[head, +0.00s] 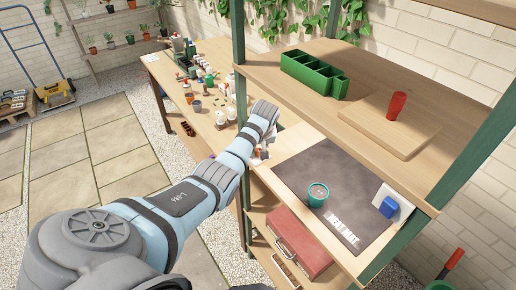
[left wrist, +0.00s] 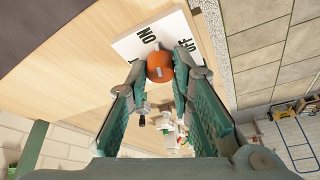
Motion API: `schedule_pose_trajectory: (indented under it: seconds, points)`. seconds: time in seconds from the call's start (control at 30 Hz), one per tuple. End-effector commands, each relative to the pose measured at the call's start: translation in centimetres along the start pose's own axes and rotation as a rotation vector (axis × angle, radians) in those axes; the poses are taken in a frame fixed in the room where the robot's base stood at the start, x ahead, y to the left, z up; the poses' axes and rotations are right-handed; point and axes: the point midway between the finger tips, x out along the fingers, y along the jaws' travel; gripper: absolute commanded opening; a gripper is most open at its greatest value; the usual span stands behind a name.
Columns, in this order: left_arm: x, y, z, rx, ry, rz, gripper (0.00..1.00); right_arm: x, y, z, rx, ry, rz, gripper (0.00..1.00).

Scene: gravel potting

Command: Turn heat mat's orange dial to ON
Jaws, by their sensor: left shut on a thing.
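The orange dial (left wrist: 160,67) sits on a white plate (left wrist: 150,38) printed ON and OFF, seen in the left wrist view. My left gripper (left wrist: 161,78) is shut on the dial, with a finger on either side of it. Which word the dial points to is not clear. In the head view my left gripper (head: 260,154) is at the left edge of the bench, and the arm hides most of the dial and its plate. The dark heat mat (head: 300,170) lies on the bench to the right. My right gripper is not in view.
A teal pot (head: 317,194) stands on the mat. A blue knob (head: 388,207) on a white plate is at the mat's right. The upper shelf holds a green divided tray (head: 314,75) and a red cup (head: 396,105) on a board. A green post stands close to my left arm.

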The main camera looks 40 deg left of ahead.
Motion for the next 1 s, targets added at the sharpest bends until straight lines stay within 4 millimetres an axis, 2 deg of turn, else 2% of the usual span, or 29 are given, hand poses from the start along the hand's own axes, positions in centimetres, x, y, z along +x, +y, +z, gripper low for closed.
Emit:
schedule_pose_trajectory:
  seconds: [0.4, 1.0]
  points:
    - [0.1, 0.2, -0.1, -0.248, -0.006, -0.103, 0.0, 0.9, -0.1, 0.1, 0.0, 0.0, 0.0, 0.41]
    - [0.0, 0.1, -0.1, -0.313, -0.008, -0.13, 0.0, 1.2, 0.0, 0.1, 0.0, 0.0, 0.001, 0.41]
